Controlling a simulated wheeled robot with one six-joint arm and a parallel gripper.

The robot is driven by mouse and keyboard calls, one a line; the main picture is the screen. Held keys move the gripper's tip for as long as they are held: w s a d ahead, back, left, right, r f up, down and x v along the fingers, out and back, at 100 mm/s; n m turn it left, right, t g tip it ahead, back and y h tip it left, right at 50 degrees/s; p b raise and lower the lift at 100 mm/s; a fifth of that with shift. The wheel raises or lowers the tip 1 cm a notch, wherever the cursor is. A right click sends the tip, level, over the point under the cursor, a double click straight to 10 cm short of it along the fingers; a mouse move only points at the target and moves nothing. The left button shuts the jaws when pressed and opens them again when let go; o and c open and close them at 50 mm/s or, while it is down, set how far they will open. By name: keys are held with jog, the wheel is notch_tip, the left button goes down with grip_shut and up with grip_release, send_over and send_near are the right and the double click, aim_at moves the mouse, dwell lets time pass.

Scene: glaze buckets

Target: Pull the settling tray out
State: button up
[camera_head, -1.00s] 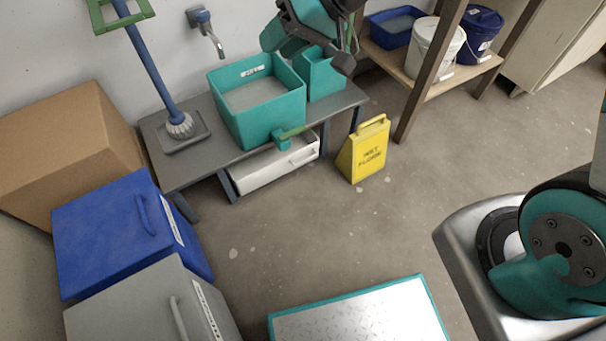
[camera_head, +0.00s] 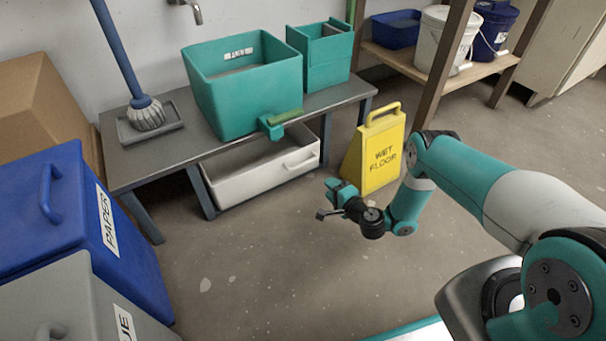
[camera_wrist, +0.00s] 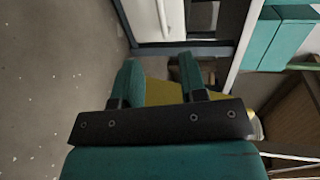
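The settling tray (camera_head: 255,184) is a white, shallow, open-topped tray under the grey bench. Its front wall carries a bar handle (camera_head: 303,160). In the wrist view the white tray (camera_wrist: 148,22) and its handle (camera_wrist: 163,17) show at the top, ahead of the fingertips. My gripper (camera_head: 328,201) is low in front of the bench, to the right of and nearer than the tray, apart from the handle. In the wrist view my gripper (camera_wrist: 160,75) has its two teal fingers spread with a gap between them, and nothing is held.
A teal tub (camera_head: 245,98) with a tap stands on the bench (camera_head: 165,163), above the tray. A yellow wet-floor sign (camera_head: 375,152) stands right of the tray, close behind my arm. A blue bin (camera_head: 110,250) is at left. The floor before the tray is clear.

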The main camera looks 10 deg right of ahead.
aim_at(303, 163)
jog(key=shift+b+x, duration=5.85)
jog(key=shift+x, duration=2.75)
jog(key=shift+c, duration=0.2)
grip_shut()
